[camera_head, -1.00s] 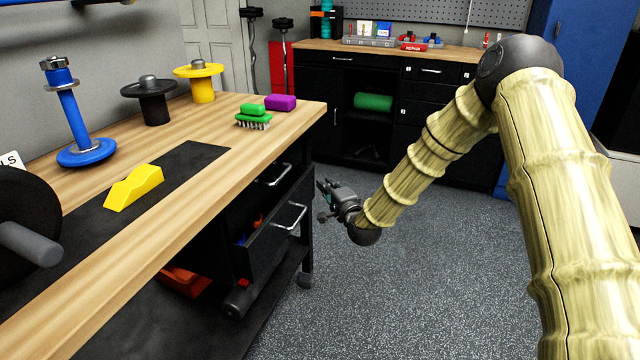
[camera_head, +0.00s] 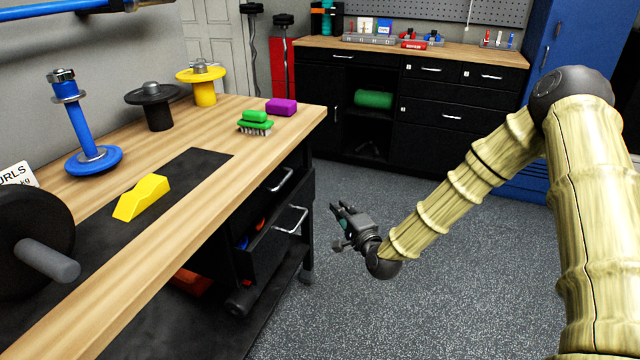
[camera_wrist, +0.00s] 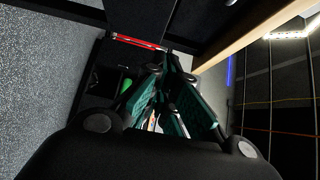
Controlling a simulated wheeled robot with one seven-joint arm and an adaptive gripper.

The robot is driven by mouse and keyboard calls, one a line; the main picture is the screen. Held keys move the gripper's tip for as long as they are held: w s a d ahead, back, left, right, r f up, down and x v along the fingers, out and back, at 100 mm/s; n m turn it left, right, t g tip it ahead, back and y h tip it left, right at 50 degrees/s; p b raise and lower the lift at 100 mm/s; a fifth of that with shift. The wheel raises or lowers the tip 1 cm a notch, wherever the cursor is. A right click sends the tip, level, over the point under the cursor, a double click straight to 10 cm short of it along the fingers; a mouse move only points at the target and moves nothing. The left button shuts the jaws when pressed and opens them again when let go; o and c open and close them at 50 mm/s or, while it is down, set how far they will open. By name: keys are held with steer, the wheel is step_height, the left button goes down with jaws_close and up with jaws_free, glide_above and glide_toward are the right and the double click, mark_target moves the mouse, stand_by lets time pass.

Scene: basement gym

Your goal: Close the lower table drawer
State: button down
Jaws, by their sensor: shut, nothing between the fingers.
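The lower table drawer (camera_head: 268,252) is black and stands pulled out under the wooden workbench (camera_head: 215,165). Its silver bar handle (camera_head: 292,219) faces right, and blue and orange items show inside. The upper drawer handle (camera_head: 281,180) is just above it. My gripper (camera_head: 340,212) is to the right of the lower drawer's handle at about its height, apart from it, over open floor. In the wrist view its teal-padded fingers (camera_wrist: 172,105) are empty.
A black cabinet (camera_head: 450,140) stands at the back. Grey speckled floor (camera_head: 430,300) is clear at the right.

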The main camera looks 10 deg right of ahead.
steer(key=shift+r, duration=0.1)
glide_toward(308, 178)
steer(key=w+d, duration=0.2)
steer(key=shift+w+a, duration=1.25)
steer(key=shift+a, duration=0.25)
